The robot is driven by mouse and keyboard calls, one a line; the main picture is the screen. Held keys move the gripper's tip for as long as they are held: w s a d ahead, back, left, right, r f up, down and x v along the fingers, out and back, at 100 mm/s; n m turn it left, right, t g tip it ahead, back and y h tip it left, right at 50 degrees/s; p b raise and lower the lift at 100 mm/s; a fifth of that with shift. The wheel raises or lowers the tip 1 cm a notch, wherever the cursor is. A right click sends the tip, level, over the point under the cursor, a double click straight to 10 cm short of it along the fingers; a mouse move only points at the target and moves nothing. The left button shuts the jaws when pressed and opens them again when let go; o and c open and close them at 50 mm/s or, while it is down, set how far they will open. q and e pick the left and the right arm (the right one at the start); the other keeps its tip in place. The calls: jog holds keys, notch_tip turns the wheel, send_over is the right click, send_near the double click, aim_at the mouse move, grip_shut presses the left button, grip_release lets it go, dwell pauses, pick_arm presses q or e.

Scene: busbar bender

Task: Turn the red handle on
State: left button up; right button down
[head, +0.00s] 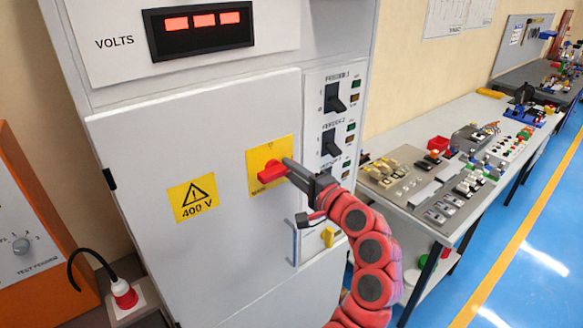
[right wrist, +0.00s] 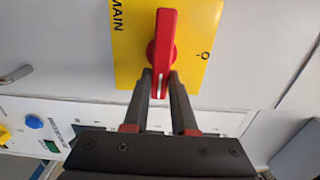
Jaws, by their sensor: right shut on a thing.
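The red handle (head: 271,172) sits on a yellow plate (head: 284,150) on the grey cabinet door. In the head view it lies nearly level, one end pointing right. In the right wrist view the red handle (right wrist: 163,45) stands upright, with a white line on its lower end. The yellow plate (right wrist: 207,45) shows "MAIN" on the left and an "O" mark on the right there. My right gripper (head: 287,167) reaches in from the right and is shut on the handle's marked end. In the right wrist view its fingers (right wrist: 160,82) lie on both sides of that end. My left gripper is out of view.
The cabinet door (head: 220,250) has a 400 V warning label (head: 192,198) and a door pull (head: 291,243). Black feeder switches (head: 333,98) are to the right. A red voltage display (head: 203,20) is lit above. A bench (head: 420,210) with parts stands at right.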

jog(key=shift+f, duration=0.1)
dwell(0.3)
jog(key=c, duration=0.7)
grip_release()
jog(key=p+v, duration=1)
jog(key=v, duration=0.7)
jog(key=shift+s+d, duration=0.1)
jog(key=shift+s, duration=0.05)
